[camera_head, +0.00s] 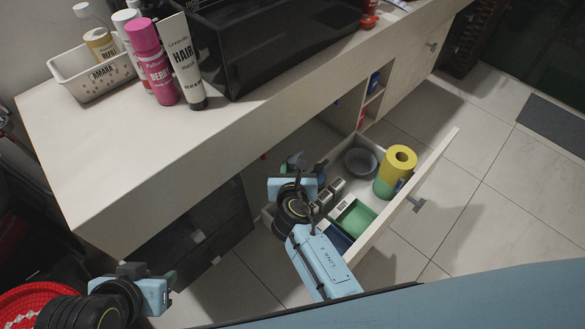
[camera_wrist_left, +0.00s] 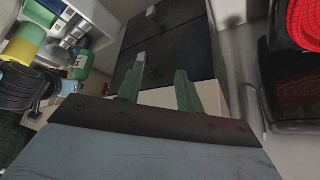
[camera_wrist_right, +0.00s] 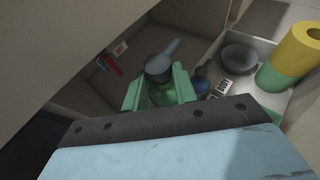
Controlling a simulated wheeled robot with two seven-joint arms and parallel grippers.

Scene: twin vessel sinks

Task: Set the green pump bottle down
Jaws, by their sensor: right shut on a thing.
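My right gripper (camera_head: 295,170) is shut on the green pump bottle, at the left end of the open drawer (camera_head: 405,190). In the right wrist view the green bottle (camera_wrist_right: 163,94), with its grey pump head, stands between the two green fingers. The bottle (camera_wrist_left: 82,65) also shows in the left wrist view. In the head view the gripper mostly hides it. I cannot tell whether its base touches anything. My left gripper (camera_wrist_left: 161,68) is open and empty, off to the left before the dark drawer fronts.
The drawer holds a grey bowl (camera_head: 361,162), a yellow-and-green roll (camera_head: 395,172), a green box (camera_head: 354,217) and small labelled containers. Bottles, a tube and a white basket (camera_head: 90,80) stand on the counter (camera_head: 150,135). A red basket (camera_head: 38,302) is at lower left.

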